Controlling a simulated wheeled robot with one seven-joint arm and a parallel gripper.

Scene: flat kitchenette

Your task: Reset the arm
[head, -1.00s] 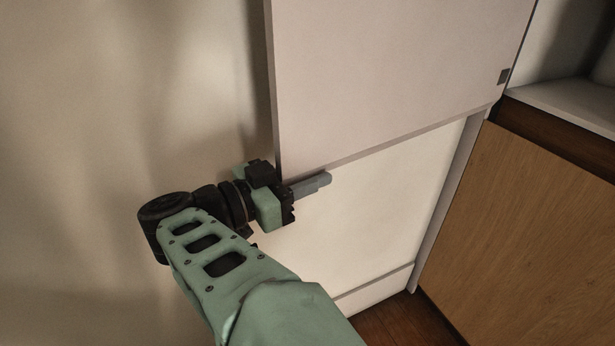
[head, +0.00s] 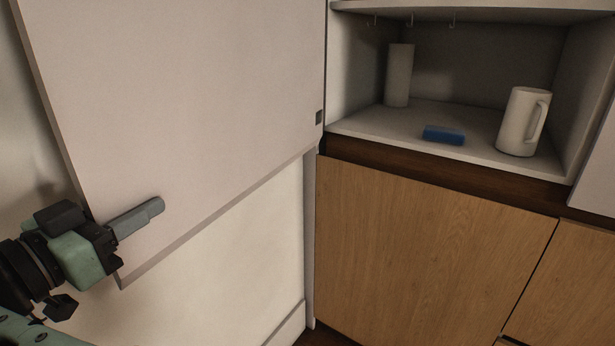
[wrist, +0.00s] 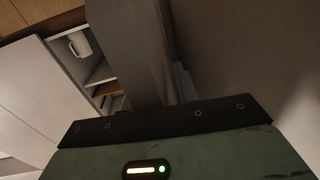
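My gripper (head: 158,207) is at the lower left of the head view. Its grey fingers lie together, pointing right, with nothing seen between them. They appear in front of the lower left corner of a large pale door panel (head: 190,90); I cannot tell whether they touch it. In the wrist view the fingers (wrist: 130,45) rise as a grey shape above the green gripper body, and their tips are not clear.
Right of the panel is an open shelf niche (head: 480,165) holding a white jug (head: 521,122), a pale cylinder (head: 399,75) and a blue block (head: 443,135). Wooden cabinet fronts (head: 420,250) stand below it. A white lower surface (head: 230,260) lies under the panel.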

